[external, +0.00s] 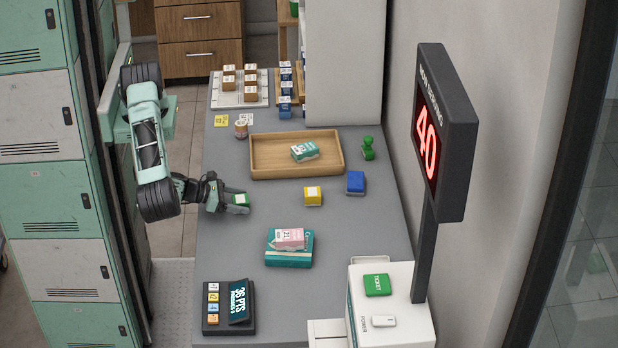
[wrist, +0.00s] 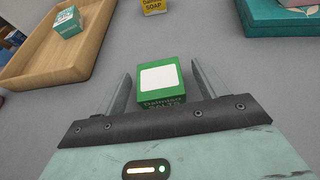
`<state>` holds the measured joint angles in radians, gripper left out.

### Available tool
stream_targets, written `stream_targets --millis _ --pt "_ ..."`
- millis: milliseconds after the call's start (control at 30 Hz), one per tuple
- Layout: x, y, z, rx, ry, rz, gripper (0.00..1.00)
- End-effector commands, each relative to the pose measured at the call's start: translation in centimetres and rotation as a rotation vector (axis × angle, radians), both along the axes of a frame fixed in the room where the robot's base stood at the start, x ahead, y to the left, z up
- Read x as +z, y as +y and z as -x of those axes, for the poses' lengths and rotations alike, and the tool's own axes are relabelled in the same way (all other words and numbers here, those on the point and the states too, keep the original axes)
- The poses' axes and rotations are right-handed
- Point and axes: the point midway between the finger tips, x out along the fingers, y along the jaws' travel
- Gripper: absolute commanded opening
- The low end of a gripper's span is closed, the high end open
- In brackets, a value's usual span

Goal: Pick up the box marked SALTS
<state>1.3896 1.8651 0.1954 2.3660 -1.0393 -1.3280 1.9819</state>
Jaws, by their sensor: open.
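The green box marked SALTS (wrist: 161,82) has a white label on top and stands on the grey counter. In the wrist view it sits between the two fingers of my gripper (wrist: 160,84). The fingers are open, one on each side, and a gap shows on at least the left side. In the external view the green box (external: 240,200) is at the counter's left edge, partly hidden by my gripper (external: 238,203), which reaches in from the left.
A wooden tray (external: 256,170) holding a teal-and-white box (external: 304,151) lies behind. A yellow soap box (external: 313,196) and a blue box (external: 355,183) stand to the right. A pink box (external: 289,238) lies on a teal box (external: 302,259) nearer the front. Bare counter lies between them.

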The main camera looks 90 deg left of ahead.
Motion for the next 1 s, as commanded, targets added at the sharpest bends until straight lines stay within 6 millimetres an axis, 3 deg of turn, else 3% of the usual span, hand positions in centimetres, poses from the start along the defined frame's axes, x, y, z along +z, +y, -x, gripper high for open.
stream_targets --millis 67,100,267,667,867,1000 --pt "0.0 0.0 0.0 0.0 0.0 0.0 0.71" --pt "0.0 0.0 0.0 0.0 0.0 0.0 0.65" --pt "0.0 0.0 0.0 0.001 0.0 0.0 0.21" --pt "0.7 0.0 0.0 0.001 -0.001 0.0 0.21" --pt "4.0 0.0 0.0 0.0 -0.002 -0.002 0.21" --pt "7.3 0.0 0.0 0.0 0.0 0.0 0.21"
